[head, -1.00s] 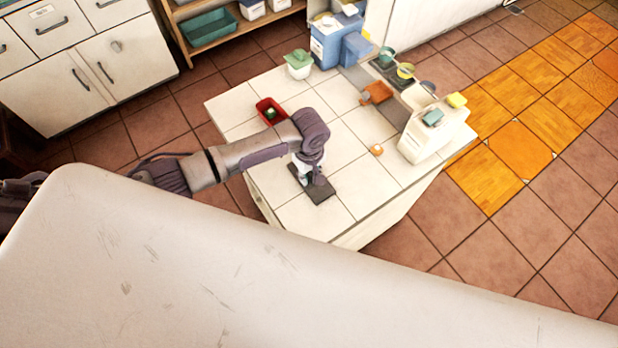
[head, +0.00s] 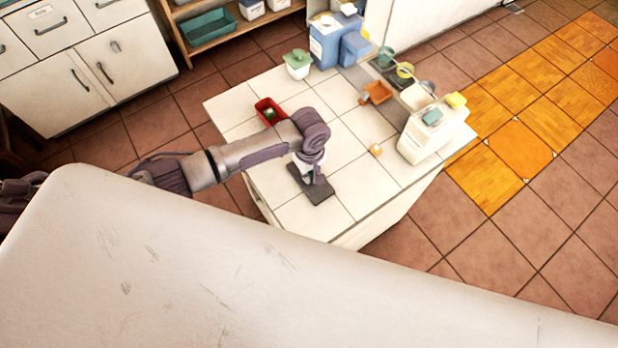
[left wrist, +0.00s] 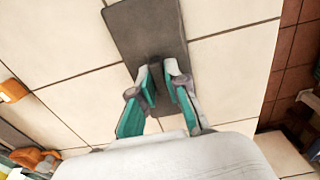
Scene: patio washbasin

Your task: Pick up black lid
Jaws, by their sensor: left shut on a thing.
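The black lid (head: 319,193) is a dark grey, flat rectangular plate lying on the white tiled counter (head: 290,216). It also shows in the left wrist view (left wrist: 146,22), with a small raised knob (left wrist: 155,68) in its middle. My left gripper (head: 310,177) points down over the lid. In the left wrist view its teal-padded fingers (left wrist: 158,80) are closed around the knob. The lid looks flat on the tiles; I cannot tell any gap under it. My right gripper is in neither view.
A red tray (head: 268,108) and a white pot with a green top (head: 298,65) stand behind my arm. An orange tray (head: 378,92), a small orange block (head: 376,150) and a white stand (head: 430,138) are to the right. Tiles around the lid are clear.

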